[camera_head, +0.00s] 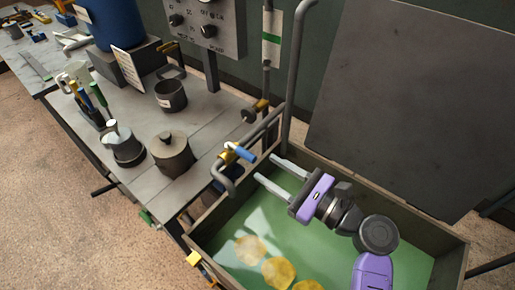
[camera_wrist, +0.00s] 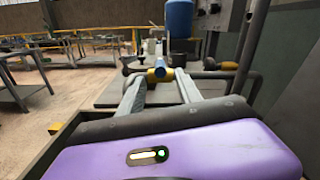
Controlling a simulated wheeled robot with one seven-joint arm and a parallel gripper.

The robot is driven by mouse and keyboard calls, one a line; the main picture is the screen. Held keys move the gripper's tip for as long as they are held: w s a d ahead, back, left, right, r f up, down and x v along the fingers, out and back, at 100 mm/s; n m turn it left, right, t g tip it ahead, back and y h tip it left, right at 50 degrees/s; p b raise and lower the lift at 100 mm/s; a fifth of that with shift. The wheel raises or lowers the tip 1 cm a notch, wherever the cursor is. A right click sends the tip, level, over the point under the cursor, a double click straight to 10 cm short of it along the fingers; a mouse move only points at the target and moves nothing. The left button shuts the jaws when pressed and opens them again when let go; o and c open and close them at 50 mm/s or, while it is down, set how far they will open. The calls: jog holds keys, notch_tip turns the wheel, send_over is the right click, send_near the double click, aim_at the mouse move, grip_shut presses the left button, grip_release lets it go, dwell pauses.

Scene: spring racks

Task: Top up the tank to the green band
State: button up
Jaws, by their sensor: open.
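The tank (camera_head: 222,241) is an open rectangular trough with greenish liquid in it and several yellowish round shapes in the liquid. A vertical gauge with a green band (camera_head: 271,38) stands on the wall behind it. A bent grey pipe with a brass valve (camera_head: 230,154) and a blue handle (camera_head: 241,152) reaches over the tank's left rim. My gripper (camera_head: 267,169) is open above the tank, its two fingers pointing toward the valve. In the wrist view the blue handle (camera_wrist: 160,69) shows just beyond and between the fingertips; contact cannot be told.
A control box (camera_head: 206,25) stands behind. A large dark panel (camera_head: 400,95) rises behind the tank.

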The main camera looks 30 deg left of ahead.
aim_at(240, 150)
jog(key=a+b, duration=0.1)
jog(key=a, duration=0.1)
jog(key=a+b, duration=0.1)
jog(key=a, duration=0.1)
jog(key=a+b, duration=0.1)
jog(key=a, duration=0.1)
jog(key=shift+w+a+f, duration=0.1)
jog(key=shift+w+a, duration=0.15)
jog(key=shift+w, duration=0.1)
jog(key=shift+a, duration=0.65)
grip_shut()
dwell(0.6)
